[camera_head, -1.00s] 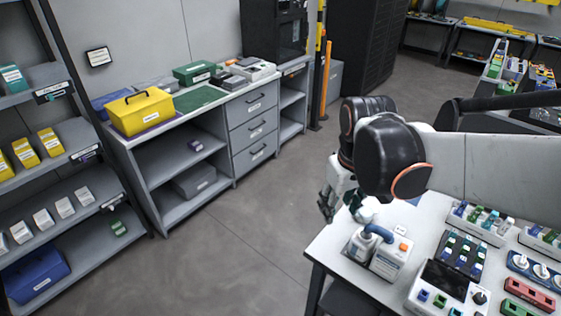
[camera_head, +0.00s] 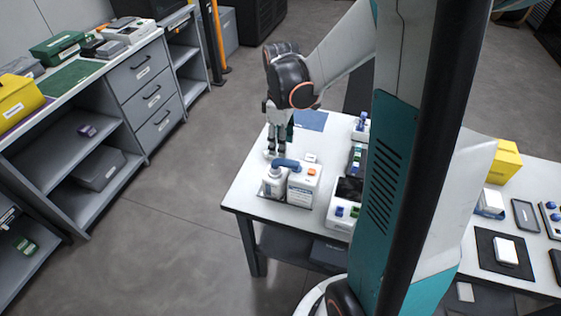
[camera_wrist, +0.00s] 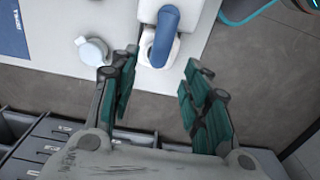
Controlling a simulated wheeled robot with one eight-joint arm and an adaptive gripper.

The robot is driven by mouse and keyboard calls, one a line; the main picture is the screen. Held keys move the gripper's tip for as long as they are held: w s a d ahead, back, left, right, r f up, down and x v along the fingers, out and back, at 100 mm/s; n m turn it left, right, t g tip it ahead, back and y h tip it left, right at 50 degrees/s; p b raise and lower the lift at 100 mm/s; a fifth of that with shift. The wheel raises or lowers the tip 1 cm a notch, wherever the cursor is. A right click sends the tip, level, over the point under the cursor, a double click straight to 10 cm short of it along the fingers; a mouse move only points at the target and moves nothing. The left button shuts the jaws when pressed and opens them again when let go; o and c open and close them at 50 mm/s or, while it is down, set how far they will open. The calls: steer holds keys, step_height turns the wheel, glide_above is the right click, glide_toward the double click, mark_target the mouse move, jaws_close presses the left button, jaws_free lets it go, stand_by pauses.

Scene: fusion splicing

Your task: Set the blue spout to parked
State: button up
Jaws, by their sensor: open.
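The blue spout (camera_head: 286,163) sits on top of a white dispenser bottle (camera_head: 273,184) at the near left corner of the white table. In the head view it points to the right, over a second white bottle with an orange cap (camera_head: 303,185). In the wrist view the blue spout (camera_wrist: 164,36) lies above and between the fingertips, apart from them. My gripper (camera_head: 277,147) points down just behind the spout in the head view. In the wrist view my gripper (camera_wrist: 158,75) is open and empty, its teal fingers spread.
A round white lidded container (camera_wrist: 93,51) is close to the left finger in the wrist view. A blue mat (camera_head: 311,121) lies behind on the table (camera_head: 247,193). The floor (camera_head: 160,230) left of the table is clear.

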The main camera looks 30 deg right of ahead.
mark_target(281, 159)
step_height(281, 159, down, 9)
steer(key=shift+r+b, duration=0.15)
steer(key=shift+b, duration=1.05)
steer(key=shift+c, duration=0.5)
jaws_close()
